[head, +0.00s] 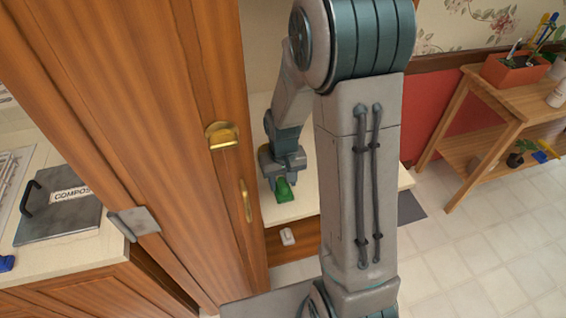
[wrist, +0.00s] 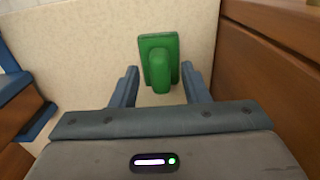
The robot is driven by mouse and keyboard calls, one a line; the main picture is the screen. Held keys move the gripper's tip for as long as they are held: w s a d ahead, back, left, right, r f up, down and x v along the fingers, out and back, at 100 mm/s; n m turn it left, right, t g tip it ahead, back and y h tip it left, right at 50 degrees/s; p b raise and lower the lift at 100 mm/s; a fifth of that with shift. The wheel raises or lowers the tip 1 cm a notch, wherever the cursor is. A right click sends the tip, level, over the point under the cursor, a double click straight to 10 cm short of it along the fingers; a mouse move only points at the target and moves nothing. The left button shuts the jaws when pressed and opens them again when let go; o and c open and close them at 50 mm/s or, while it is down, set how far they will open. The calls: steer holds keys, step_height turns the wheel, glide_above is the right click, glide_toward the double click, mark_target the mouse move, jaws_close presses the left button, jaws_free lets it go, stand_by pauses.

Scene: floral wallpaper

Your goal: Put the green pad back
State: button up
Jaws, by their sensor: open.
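The green pad (head: 284,190) lies on a cream shelf top (head: 300,207) in the head view, right beside the tall wooden cabinet. In the wrist view the green pad (wrist: 158,52) has a flat plate and a raised handle-like part. My gripper (head: 277,180) is open just above the pad. In the wrist view the two fingers of my gripper (wrist: 160,84) stand on either side of the raised part, with gaps on both sides. I cannot tell how far above the surface the fingertips are.
The tall wooden cabinet (head: 150,130) with brass handles stands close on the left. A wooden wall (wrist: 270,60) rises right of my gripper in the wrist view. A white object (head: 287,236) sits below the shelf.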

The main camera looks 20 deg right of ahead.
mark_target(283, 184)
step_height(283, 184, up, 11)
steer(key=s+r+t, duration=0.3)
steer(key=s+r, duration=0.5)
steer(key=s, duration=0.6)
steer(key=shift+s+r, duration=0.15)
stand_by(0.9)
